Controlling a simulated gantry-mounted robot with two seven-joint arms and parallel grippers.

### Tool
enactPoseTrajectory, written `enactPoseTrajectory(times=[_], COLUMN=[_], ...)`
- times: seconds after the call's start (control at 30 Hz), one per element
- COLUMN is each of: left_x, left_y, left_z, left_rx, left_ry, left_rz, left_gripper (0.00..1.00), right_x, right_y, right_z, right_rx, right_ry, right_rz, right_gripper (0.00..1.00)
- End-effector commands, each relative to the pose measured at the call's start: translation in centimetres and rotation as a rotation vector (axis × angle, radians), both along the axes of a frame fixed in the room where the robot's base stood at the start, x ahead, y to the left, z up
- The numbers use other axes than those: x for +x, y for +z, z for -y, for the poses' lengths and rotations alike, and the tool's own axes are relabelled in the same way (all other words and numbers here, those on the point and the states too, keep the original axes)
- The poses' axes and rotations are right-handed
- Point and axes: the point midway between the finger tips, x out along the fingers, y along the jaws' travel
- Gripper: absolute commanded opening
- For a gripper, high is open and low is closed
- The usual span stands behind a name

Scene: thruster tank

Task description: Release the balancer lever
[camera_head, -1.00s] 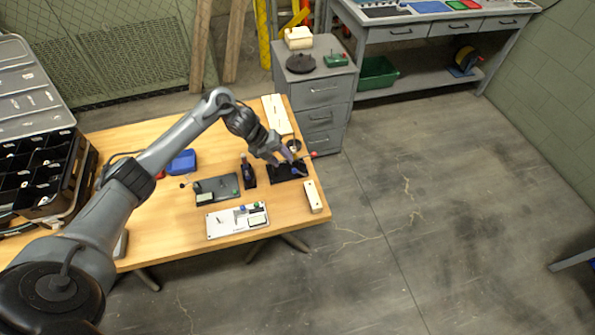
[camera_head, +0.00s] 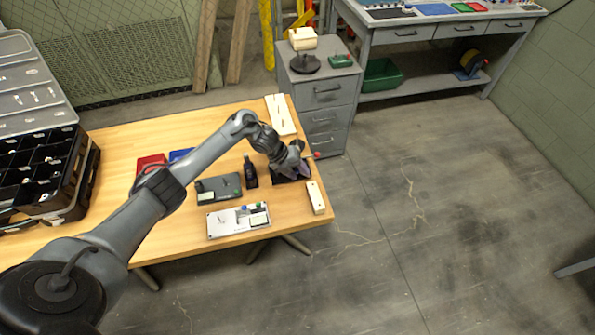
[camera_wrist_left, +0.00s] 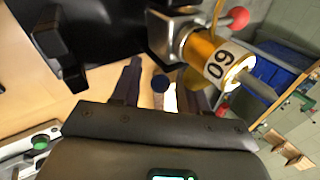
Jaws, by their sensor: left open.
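My left gripper (camera_head: 300,169) is over the black base plate (camera_head: 280,180) near the table's right end and hides most of it. In the left wrist view my left gripper (camera_wrist_left: 160,88) has its dark fingers apart. My right gripper is not in view.
Left of the plate stand a black upright device (camera_head: 250,173) and a grey box (camera_head: 218,188). A white panel (camera_head: 238,221) lies in front, and a cream block (camera_head: 316,198) by the right edge. A grey drawer cabinet (camera_head: 320,95) stands behind. The table's left-front area is clear.

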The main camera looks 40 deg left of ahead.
Motion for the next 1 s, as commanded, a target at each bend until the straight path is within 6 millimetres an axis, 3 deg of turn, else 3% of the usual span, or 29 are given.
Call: enactPoseTrajectory(times=[0.03,0.3,0.67,1.0], left_x=[0.00,-0.01,0.08,0.87], left_y=[0.01,0.01,0.08,0.51], left_z=[0.00,-0.01,0.05,0.62], left_rx=[0.000,0.000,0.004,0.094], left_ry=[0.000,0.000,0.000,-0.002], left_rz=[0.000,0.000,-0.007,-0.154], left_gripper=[0.43,0.01,0.00,0.00], right_x=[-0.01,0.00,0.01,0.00], right_y=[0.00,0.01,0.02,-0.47], right_z=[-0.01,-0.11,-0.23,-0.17], right_rx=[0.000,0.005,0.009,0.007], right_ry=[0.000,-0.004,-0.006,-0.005], right_rz=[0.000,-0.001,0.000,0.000], right_gripper=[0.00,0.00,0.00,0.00])
